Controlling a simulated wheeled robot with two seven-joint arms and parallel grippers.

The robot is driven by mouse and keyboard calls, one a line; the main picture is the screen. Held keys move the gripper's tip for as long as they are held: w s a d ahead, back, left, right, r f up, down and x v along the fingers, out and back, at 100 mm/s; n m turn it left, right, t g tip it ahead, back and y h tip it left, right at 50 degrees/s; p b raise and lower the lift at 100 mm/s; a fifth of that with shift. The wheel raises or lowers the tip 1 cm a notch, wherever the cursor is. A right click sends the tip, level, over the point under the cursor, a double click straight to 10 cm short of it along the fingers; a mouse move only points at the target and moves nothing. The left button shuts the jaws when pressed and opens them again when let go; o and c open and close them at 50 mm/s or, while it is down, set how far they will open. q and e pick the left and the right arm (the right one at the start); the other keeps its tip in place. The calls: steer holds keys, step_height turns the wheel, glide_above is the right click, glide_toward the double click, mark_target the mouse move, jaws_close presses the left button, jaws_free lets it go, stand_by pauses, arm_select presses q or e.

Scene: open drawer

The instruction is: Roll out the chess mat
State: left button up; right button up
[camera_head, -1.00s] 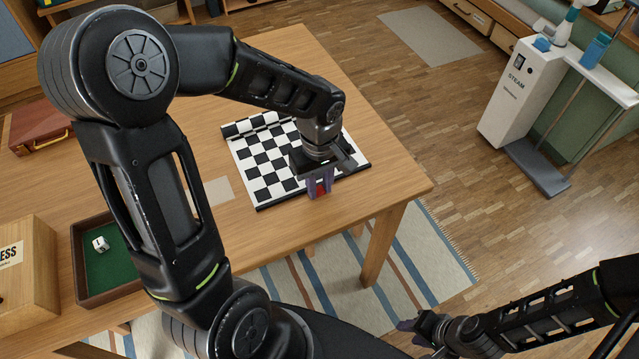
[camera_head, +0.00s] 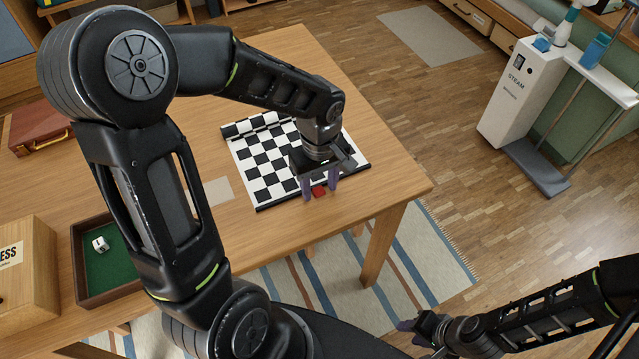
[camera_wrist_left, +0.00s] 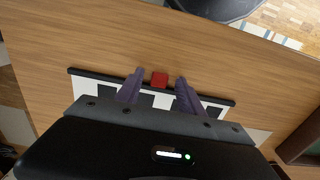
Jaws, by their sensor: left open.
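The chess mat (camera_head: 262,172) lies on the wooden table, its black and white squares mostly flat. Its far end is still curled in a roll (camera_head: 250,124). In the left wrist view its near dark edge (camera_wrist_left: 85,73) shows past my gripper. A small red block (camera_head: 319,192) sits at the mat's near edge; it also shows in the left wrist view (camera_wrist_left: 159,80). My left gripper (camera_head: 320,190) is open, with its purple fingers on either side of the red block and apart from it. My right gripper (camera_head: 408,333) is low at the bottom, away from the table; its jaw state is unclear.
A green-lined tray (camera_head: 108,262) with a die stands at the table's left, beside a wooden chess box (camera_head: 28,270). A red-brown case (camera_head: 40,127) lies further back. A pale card (camera_head: 215,191) lies left of the mat. The table's near edge is close to the mat.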

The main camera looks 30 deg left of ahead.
mark_target(319, 192)
arm_select(q)
step_height(319, 192, up, 8)
steer(key=shift+f, duration=0.15)
stand_by(0.3)
steer(key=shift+c, duration=0.3)
